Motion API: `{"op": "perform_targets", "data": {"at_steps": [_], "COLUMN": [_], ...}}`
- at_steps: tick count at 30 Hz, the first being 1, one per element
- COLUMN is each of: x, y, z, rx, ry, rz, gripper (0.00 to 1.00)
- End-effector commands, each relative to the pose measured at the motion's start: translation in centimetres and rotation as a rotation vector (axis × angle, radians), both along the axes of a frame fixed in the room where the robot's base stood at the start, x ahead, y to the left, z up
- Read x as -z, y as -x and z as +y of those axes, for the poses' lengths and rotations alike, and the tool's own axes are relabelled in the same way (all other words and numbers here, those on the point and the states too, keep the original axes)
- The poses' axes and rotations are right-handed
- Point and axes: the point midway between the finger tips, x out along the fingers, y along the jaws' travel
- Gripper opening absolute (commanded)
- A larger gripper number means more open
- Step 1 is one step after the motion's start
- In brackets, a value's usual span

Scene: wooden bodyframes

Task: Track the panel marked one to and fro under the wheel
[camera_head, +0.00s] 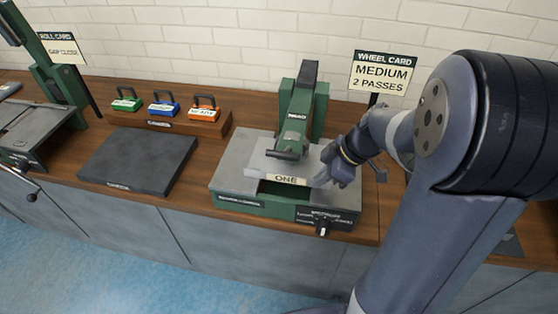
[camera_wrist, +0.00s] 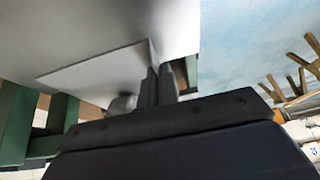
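The panel marked ONE (camera_head: 262,164) is a grey sheet with a cream label on its front edge. It lies roughly level under the wheel head of the green wheeling machine (camera_head: 305,108). The wheel itself is hard to make out under the head. My gripper (camera_head: 322,180) is at the panel's right front corner, with its fingers closed on the edge. In the wrist view the fingers (camera_wrist: 157,86) are close together at the edge of a pale sheet. The wheel card (camera_head: 382,74) reads MEDIUM, 2 PASSES.
A dial (camera_head: 323,229) sits on the machine's front right. A dark flat board (camera_head: 138,160) lies to the left. Behind it, a wooden rack (camera_head: 160,122) holds green, blue and orange handled blocks. Another green machine (camera_head: 50,85) stands at far left.

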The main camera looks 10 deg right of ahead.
Motion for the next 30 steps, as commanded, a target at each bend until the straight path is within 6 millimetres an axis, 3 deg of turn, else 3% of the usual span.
{"op": "perform_targets", "data": {"at_steps": [16, 30], "x": [0.1, 0.0], "y": [-0.8, -0.9], "z": [2.6, 2.9], "rx": [-0.002, 0.000], "ry": [0.000, 0.000], "rz": [0.000, 0.001], "gripper": [0.00, 0.00]}}
